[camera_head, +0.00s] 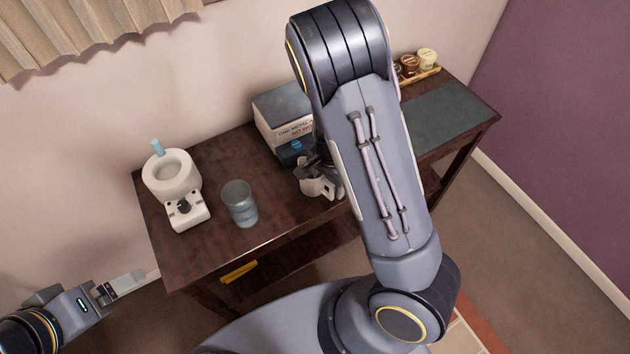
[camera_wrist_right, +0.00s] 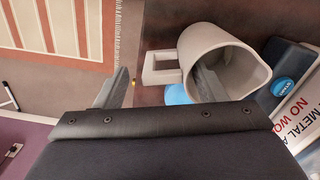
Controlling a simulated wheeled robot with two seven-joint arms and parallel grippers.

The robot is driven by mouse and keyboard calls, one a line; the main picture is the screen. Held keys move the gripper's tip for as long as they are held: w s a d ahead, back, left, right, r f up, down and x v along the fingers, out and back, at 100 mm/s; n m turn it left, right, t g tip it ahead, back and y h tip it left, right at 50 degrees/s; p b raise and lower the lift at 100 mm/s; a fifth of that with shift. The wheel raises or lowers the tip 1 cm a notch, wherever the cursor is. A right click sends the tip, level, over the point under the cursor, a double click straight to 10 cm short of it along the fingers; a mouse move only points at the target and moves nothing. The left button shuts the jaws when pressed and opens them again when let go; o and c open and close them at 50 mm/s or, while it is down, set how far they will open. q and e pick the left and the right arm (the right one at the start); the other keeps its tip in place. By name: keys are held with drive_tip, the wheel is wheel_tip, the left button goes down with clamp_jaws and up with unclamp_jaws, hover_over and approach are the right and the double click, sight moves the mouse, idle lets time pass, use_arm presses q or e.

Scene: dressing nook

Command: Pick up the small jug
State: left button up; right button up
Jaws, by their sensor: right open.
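The small jug (camera_head: 316,187) is pale grey-white and stands near the front edge of the dark wooden table (camera_head: 276,218); my right arm partly hides it in the head view. In the right wrist view the jug (camera_wrist_right: 222,58) shows its open mouth, with its square handle (camera_wrist_right: 160,68) toward the left. My right gripper (camera_wrist_right: 157,82) is open, with the handle between its fingers. One finger overlaps the jug's mouth; its depth is hard to tell. My left gripper (camera_head: 122,285) is low at the left, away from the table; its jaw gap is unclear.
A glass tumbler (camera_head: 240,204) and a white rounded object (camera_head: 172,177) stand left of the jug. A box with lettering (camera_head: 283,112) is close behind it. A tray of small jars (camera_head: 425,76) and a grey mat (camera_head: 447,117) lie at the right.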

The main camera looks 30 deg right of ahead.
sight(314, 188)
wheel_tip(314, 188, down, 5)
drive_tip(key=shift+w+a+r, duration=0.1)
drive_tip(key=shift+a+r, duration=0.05)
drive_tip(key=shift+r, duration=0.05)
drive_tip(key=c, duration=1.3)
drive_tip(key=shift+r, duration=0.1)
drive_tip(key=shift+r, duration=0.15)
